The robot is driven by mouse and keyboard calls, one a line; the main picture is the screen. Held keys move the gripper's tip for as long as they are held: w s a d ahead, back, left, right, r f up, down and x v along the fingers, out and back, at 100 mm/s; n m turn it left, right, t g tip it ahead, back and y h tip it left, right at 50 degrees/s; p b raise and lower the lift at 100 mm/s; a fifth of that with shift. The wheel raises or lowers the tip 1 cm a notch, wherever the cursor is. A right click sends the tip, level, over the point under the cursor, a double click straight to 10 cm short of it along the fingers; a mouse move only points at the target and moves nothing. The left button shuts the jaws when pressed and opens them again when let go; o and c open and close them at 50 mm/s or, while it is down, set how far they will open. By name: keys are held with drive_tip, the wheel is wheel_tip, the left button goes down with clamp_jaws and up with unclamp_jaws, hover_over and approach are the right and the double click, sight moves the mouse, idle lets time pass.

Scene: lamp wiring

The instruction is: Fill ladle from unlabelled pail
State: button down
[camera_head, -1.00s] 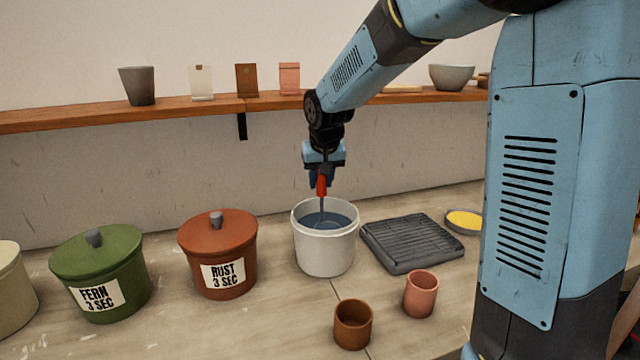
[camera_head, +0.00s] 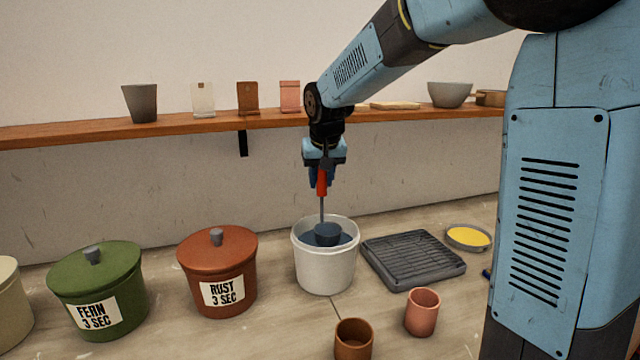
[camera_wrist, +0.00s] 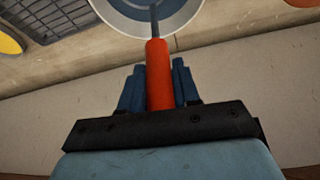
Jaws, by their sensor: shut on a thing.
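The white pail (camera_head: 325,268) has no label and holds dark blue-grey liquid. My gripper (camera_head: 321,180) is above it, shut on the red handle of the ladle (camera_head: 322,190). The ladle hangs upright, and its dark bowl (camera_head: 327,234) shows inside the pail's mouth, at or just above the liquid. Whether the bowl holds liquid I cannot tell for sure. In the wrist view the red handle (camera_wrist: 158,75) sits between the blue fingers, and the pail's rim (camera_wrist: 190,22) shows at the top.
The rust pail (camera_head: 220,270) and fern pail (camera_head: 98,290), both lidded, stand to the left. A dark ribbed tray (camera_head: 412,260) lies right of the white pail, with a yellow dish (camera_head: 467,237) beyond. A brown cup (camera_head: 353,340) and a pink cup (camera_head: 422,312) stand in front.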

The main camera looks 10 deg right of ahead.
drive_tip(key=shift+r, duration=2.55)
